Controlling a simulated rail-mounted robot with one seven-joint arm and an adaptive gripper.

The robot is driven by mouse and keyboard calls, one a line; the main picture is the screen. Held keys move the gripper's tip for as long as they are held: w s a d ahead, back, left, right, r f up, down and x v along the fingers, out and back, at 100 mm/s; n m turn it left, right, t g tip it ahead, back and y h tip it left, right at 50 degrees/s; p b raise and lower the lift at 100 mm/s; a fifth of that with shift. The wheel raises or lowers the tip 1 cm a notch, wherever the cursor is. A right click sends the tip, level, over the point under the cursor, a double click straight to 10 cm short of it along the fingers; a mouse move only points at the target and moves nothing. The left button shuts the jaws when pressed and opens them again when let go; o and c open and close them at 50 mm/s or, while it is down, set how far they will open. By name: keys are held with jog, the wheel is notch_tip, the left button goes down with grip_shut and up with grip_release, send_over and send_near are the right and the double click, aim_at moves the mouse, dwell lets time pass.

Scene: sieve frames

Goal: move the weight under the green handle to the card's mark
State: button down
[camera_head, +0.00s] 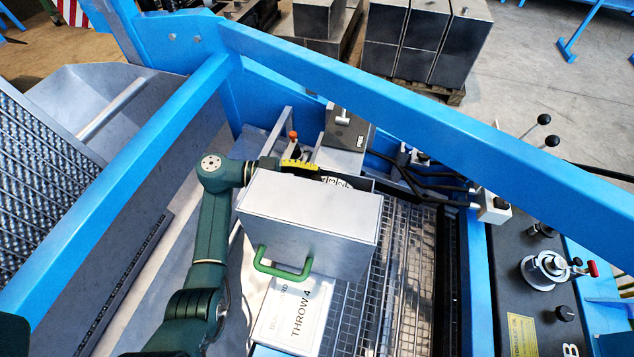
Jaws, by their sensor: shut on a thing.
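The grey metal box (312,215) bears a green handle (283,264) low on its front face. A white card (291,313) reading "THROW 4" lies in front of and below it. Behind the box's top edge show a yellow marked strip (300,165) and a dark curved part with white numerals (337,181). My dark green arm comes up on the left and bends right behind the box. My gripper (268,168) is at the box's back left corner, by the yellow strip. It is shut, seemingly on the weight. The fingertips, the weight and their contact are mostly hidden.
Blue beams (420,120) cross above and beside the work area. A wire sieve mesh (385,285) lies right of the box. A grey block with a T-shaped knob (345,132) stands behind. A control panel (545,290) with levers is at the right.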

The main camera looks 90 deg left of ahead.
jog(key=shift+s+a+f, duration=0.1)
jog(key=shift+f, duration=0.1)
jog(key=c, duration=0.8)
grip_release()
jog(key=shift+s+a+r, duration=0.1)
jog(key=shift+a, duration=0.05)
jog(key=s, duration=0.4)
jog(key=s+r, duration=0.1)
jog(key=s, duration=0.6)
jog(key=shift+s+a+r, duration=0.15)
jog(key=shift+s+r, duration=0.1)
jog(key=shift+s, duration=0.15)
